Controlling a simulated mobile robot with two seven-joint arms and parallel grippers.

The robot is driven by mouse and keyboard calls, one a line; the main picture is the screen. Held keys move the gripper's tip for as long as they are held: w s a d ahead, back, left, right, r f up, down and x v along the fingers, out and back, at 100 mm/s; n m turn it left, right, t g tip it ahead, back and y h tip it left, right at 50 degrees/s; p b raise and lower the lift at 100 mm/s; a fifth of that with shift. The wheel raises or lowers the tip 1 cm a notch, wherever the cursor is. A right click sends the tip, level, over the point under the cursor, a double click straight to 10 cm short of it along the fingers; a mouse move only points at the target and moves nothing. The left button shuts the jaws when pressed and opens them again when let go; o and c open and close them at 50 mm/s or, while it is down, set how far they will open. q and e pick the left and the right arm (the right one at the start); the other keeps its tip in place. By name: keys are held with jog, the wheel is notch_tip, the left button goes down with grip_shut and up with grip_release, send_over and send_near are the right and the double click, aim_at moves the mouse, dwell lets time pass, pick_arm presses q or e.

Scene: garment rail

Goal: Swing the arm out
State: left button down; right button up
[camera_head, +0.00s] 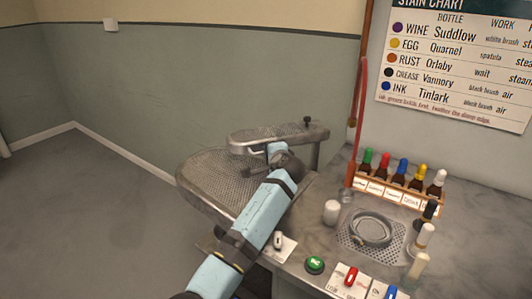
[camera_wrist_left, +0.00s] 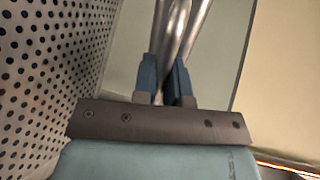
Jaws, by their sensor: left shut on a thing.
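A narrow perforated metal arm (camera_head: 268,133) sits at the edge of the counter, level with and above part of a larger perforated metal board (camera_head: 215,180). A metal bar handle (camera_head: 243,149) shows at its front side. My left gripper (camera_head: 277,150) reaches up to this handle, and my own wrist hides part of the hold. In the left wrist view the blue fingers (camera_wrist_left: 165,80) of my left gripper are closed around a shiny metal bar (camera_wrist_left: 178,35). A perforated metal surface (camera_wrist_left: 45,70) stands close at the left there. My right gripper is not in view.
A red hose (camera_head: 360,95) hangs behind. The floor (camera_head: 90,210) at left is clear.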

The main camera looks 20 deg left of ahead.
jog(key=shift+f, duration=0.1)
pick_arm(q)
jog(key=c, duration=1.3)
grip_release()
jog(key=shift+o, duration=0.5)
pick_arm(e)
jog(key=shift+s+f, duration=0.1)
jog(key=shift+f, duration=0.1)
pick_arm(q)
jog(key=shift+s+d+r+p, duration=0.15)
jog(key=shift+s+d+p, duration=0.1)
jog(key=shift+p, duration=0.15)
jog(key=p+v, duration=0.7)
jog(key=v, duration=0.6)
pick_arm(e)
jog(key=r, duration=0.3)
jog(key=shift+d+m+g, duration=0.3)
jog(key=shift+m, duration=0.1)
